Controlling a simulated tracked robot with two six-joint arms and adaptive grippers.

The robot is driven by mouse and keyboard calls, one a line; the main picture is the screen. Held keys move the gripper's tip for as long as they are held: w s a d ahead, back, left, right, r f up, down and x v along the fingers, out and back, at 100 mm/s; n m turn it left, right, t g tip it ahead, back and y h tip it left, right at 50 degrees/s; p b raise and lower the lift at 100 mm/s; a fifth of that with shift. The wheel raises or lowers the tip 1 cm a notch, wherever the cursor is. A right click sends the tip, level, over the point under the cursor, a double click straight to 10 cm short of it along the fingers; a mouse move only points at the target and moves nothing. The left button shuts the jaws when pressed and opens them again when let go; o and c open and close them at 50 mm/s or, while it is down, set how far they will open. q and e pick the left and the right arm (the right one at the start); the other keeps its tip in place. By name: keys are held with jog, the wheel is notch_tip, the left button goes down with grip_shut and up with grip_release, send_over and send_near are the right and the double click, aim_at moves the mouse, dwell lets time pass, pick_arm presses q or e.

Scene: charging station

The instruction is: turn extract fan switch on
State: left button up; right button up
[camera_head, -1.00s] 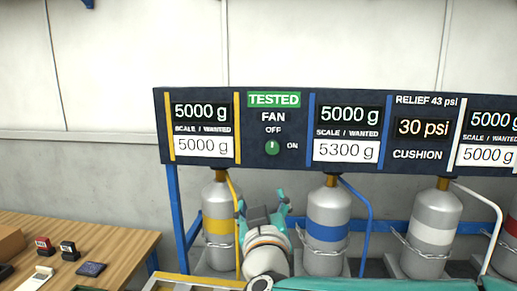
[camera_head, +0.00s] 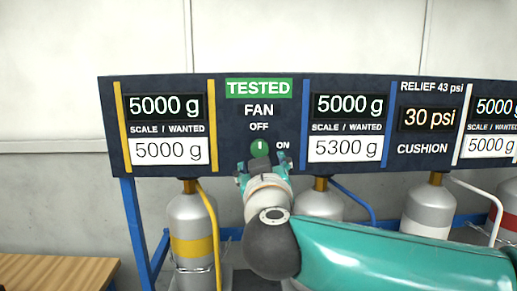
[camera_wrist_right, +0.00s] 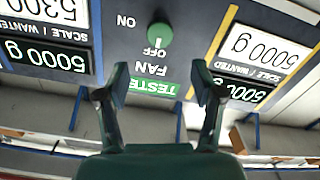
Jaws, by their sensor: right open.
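The fan switch is a round green knob (camera_head: 260,147) on the dark panel (camera_head: 232,125), under the words FAN and OFF, with ON to its right. Its pale mark points up toward OFF. My right gripper (camera_head: 263,169) is open and just below the knob in the head view, its two teal fingers spread. In the right wrist view, which is upside down, the knob (camera_wrist_right: 160,33) shows beyond and between the lines of the open fingers (camera_wrist_right: 160,85). The gripper appears apart from the knob. My left gripper is not in view.
Scale displays (camera_head: 167,127) flank the switch on the panel. Gas cylinders (camera_head: 192,235) with coloured bands and hoses stand below it. A wooden table (camera_head: 60,272) is at lower left.

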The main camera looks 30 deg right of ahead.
aim_at(259, 149)
jog(key=p+x, duration=0.1)
jog(key=x, duration=1)
jog(key=c, duration=1.1)
